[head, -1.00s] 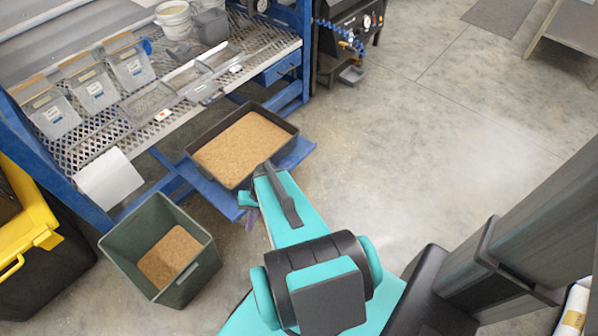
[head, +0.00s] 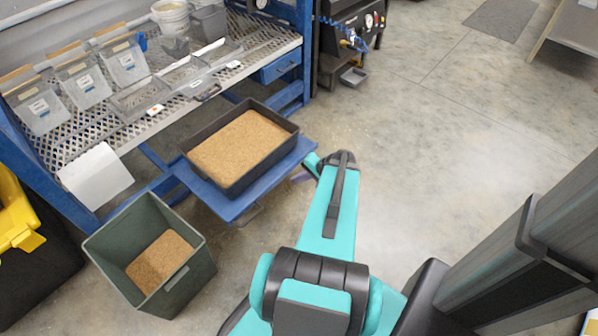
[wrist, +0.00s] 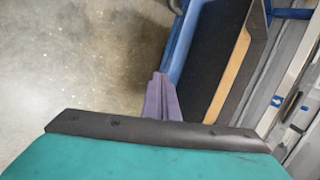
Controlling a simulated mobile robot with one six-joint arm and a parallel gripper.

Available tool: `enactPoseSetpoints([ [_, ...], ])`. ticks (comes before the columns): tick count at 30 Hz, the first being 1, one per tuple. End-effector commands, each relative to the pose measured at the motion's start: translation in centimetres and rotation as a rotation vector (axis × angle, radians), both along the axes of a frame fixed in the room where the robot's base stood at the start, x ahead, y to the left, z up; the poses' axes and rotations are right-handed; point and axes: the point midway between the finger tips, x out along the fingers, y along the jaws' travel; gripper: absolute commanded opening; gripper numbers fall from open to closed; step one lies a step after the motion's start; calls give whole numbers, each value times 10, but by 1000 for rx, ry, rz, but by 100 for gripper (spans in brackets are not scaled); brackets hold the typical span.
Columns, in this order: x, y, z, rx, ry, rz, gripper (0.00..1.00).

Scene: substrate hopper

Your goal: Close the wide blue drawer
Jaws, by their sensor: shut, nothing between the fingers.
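The wide blue drawer (head: 225,203) sticks out from under the bench at low height, a flat blue front portion with a grey handle-like part below its front edge. A black tray (head: 262,165) full of tan substrate rests on it. My gripper shows as a bit of purple finger (head: 300,177) just right of the drawer's front edge, mostly hidden behind my arm. In the wrist view the purple fingers (wrist: 160,98) are together and empty, beside the blue edge (wrist: 183,45) and the tray's dark side (wrist: 212,50). I cannot tell whether they touch the drawer.
A green bin (head: 187,283) with substrate stands on the floor left of the drawer. A smaller blue drawer (head: 281,68) sits under the mesh bench top (head: 70,133). A yellow-lidded black tote (head: 45,265) is at far left.

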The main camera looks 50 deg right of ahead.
Motion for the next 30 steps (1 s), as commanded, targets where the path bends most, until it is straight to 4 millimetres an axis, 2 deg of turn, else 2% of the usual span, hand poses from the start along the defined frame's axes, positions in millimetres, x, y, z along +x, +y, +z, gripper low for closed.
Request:
enactPoseSetpoints([
  [1, -8, -16, -4, -6, -18, -41, 0],
  [6, -33, -58, 0, -26, -72, -152, 0],
  [12, -51, -85, 5, -40, -108, -224, 0],
  [30, -51, -90, 3, -41, -114, -236, 0],
])
